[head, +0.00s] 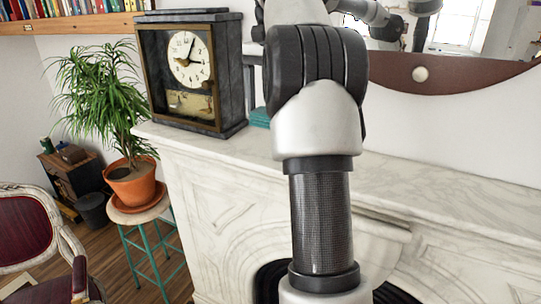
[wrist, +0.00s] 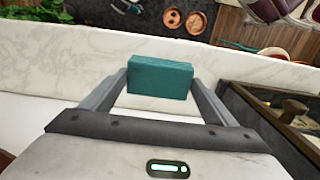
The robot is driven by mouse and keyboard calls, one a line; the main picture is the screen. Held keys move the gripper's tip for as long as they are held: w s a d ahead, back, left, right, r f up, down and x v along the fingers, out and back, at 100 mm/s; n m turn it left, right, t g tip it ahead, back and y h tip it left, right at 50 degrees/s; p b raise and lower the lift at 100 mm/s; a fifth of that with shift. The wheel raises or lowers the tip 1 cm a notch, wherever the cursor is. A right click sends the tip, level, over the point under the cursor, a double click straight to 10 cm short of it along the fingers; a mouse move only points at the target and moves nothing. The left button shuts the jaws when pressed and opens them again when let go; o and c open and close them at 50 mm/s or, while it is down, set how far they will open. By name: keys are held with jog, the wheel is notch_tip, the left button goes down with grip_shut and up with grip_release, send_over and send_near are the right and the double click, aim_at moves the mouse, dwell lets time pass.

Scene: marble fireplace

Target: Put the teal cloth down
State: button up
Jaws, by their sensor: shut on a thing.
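The teal cloth (wrist: 160,77) is a thick folded block. In the wrist view it sits between the two fingers of my gripper (wrist: 158,88), which is shut on it. In the head view part of the cloth (head: 261,116) shows just right of the clock, at the marble mantel (head: 400,190). My arm hides the rest of the cloth and most of the gripper there. I cannot tell whether the cloth touches the mantel top or is held slightly above it.
A dark-framed clock (head: 190,75) stands on the mantel close to the left of the cloth. A mirror (head: 440,75) hangs on the wall behind. The mantel is clear to the right. A potted plant (head: 130,180) stands on a teal stool (head: 150,235) at the left.

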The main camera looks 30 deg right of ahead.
notch_tip(320, 180, down, 5)
jog(key=shift+f+b, duration=0.2)
jog(key=shift+b, duration=0.5)
jog(key=shift+f, duration=2.2)
jog(key=o, duration=0.9)
jog(key=shift+f+b, duration=0.4)
jog(key=shift+b, duration=0.2)
notch_tip(320, 180, up, 17)
jog(key=p, duration=0.4)
jog(key=shift+w+f+p, duration=0.1)
jog(key=shift+f+p, duration=0.05)
jog(key=shift+p, duration=0.25)
jog(key=shift+r, duration=0.65)
